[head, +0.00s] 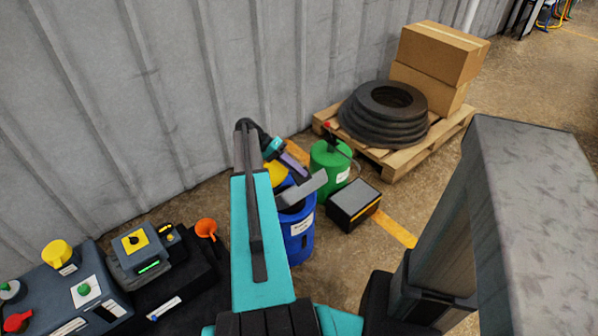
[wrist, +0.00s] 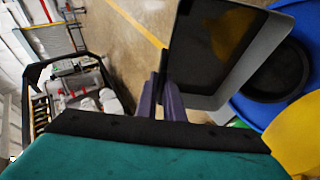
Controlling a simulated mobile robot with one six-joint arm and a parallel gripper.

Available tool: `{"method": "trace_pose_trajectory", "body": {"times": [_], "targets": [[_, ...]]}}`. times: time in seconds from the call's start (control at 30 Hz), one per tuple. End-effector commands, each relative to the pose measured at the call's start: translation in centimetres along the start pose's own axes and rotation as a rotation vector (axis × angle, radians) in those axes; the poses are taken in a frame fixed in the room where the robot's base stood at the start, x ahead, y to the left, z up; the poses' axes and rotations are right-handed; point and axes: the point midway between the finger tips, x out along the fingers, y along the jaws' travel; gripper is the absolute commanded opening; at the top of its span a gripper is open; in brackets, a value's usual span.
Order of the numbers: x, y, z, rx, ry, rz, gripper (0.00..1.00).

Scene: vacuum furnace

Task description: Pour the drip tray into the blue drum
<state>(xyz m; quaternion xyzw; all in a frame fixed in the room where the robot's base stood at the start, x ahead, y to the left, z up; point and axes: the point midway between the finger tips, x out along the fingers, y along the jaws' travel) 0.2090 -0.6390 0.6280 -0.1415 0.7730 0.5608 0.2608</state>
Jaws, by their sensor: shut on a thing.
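The grey drip tray (head: 303,188) is in my gripper, at the upper part of the blue drum (head: 300,236). In the wrist view my gripper's purple fingers (wrist: 164,98) are shut on the near left side of the tray (wrist: 207,102). The tray's inside looks dark, with a brownish patch; I cannot tell how much liquid it holds. It looks tilted in the head view. The blue drum (wrist: 250,108) shows to the right of the tray in the wrist view, with a round black opening. The tray overlaps the drum's edge there. My arm hides part of the drum.
A yellow object (head: 276,174) is beside the drum top. A green canister (head: 331,163) and a black box (head: 353,204) stand to its right. Behind are a pallet (head: 460,123) with tyres and cartons, and a corrugated wall. A machine with buttons (head: 75,290) is at left.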

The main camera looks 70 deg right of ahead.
Motion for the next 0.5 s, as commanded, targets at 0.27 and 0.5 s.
{"method": "trace_pose_trajectory", "body": {"times": [0.27, 0.5], "targets": [[-0.41, -0.06, -0.18, -0.009, 0.0, 0.024, 0.0], [-0.69, -0.17, -0.3, -0.017, 0.0, 0.042, 0.0]]}}
